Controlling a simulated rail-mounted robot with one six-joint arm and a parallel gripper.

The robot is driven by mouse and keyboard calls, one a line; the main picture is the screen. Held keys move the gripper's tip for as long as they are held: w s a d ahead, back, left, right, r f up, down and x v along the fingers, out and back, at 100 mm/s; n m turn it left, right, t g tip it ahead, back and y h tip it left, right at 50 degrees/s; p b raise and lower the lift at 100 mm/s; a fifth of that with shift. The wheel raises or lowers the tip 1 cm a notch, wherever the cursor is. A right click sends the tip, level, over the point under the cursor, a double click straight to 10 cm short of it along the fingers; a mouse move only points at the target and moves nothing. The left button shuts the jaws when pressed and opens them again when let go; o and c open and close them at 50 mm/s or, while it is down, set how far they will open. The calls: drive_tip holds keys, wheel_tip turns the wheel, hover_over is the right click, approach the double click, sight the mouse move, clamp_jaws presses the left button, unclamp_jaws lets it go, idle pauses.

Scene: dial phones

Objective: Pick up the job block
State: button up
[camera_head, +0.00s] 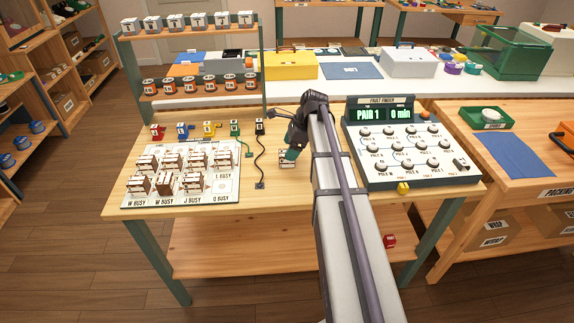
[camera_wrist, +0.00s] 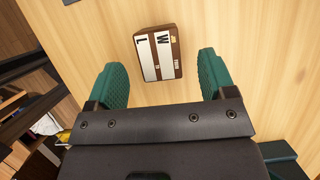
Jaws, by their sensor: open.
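A small brown wooden block (camera_wrist: 158,55) with two white strips lettered L and W, which looks like the job block, lies on the light wood table. In the wrist view it sits between and just past the fingertips, apart from both. In the head view the block (camera_head: 286,164) shows below my gripper (camera_head: 289,154), partly hidden by it. My gripper, with green fingers, is open and empty above the table; the wrist view shows both fingers (camera_wrist: 162,60) spread wider than the block.
A white board (camera_head: 139,201) with several similar blocks on it stands at the left of the table. Coloured plugs and cords (camera_head: 259,150) lie behind the block. The fault finder panel (camera_head: 411,150) reads PAIR 1, 0 min, at right. Bare wood surrounds the block.

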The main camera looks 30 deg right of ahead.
drive_tip(key=b+x, duration=0.5)
drive_tip(key=shift+f, duration=0.2)
drive_tip(key=shift+r, duration=0.25)
drive_tip(key=c, duration=1)
